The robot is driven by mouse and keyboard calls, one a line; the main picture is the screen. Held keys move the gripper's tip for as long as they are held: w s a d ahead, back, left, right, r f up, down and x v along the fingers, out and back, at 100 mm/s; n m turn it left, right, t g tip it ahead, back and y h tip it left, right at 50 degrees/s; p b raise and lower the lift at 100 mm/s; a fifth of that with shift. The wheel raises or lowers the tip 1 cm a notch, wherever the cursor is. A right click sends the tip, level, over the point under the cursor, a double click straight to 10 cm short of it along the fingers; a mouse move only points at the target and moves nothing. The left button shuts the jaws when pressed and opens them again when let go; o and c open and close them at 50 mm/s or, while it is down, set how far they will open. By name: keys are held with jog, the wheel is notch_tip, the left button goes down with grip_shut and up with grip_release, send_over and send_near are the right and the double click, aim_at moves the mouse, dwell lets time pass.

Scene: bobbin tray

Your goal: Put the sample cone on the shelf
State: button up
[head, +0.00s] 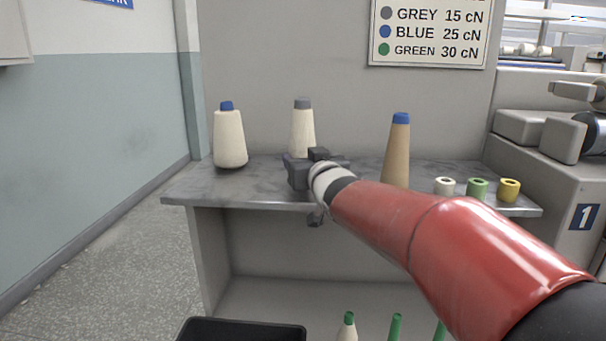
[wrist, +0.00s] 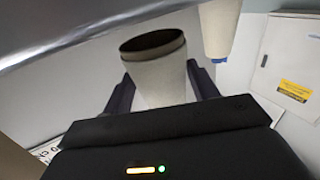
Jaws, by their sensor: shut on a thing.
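A cream cone with a grey tip (head: 303,128) stands upright behind my gripper (head: 304,166) in the head view; its lower part is hidden. In the wrist view, my gripper is shut on a cream cone (wrist: 160,82), whose dark hollow end faces the camera. It seems to be the grey-tipped one. The grey shelf top (head: 268,186) lies around and below my gripper. I cannot tell from the frames whether the held cone touches it. No label marks any cone as the sample.
A cream cone with a blue tip (head: 229,138) stands at left on the shelf, a tan blue-tipped cone (head: 397,150) at right. Small white (head: 444,186), green (head: 477,188) and yellow (head: 509,190) rolls sit farther right. Below are a black tray (head: 240,326) and green-tipped cones (head: 348,328).

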notch_tip(320, 180, down, 3)
jog(key=shift+r+b, duration=0.15)
jog(key=shift+b, duration=0.25)
jog(key=shift+r, duration=0.15)
jog(key=o, duration=1)
jog(key=b+v, duration=0.2)
jog(key=v, duration=1)
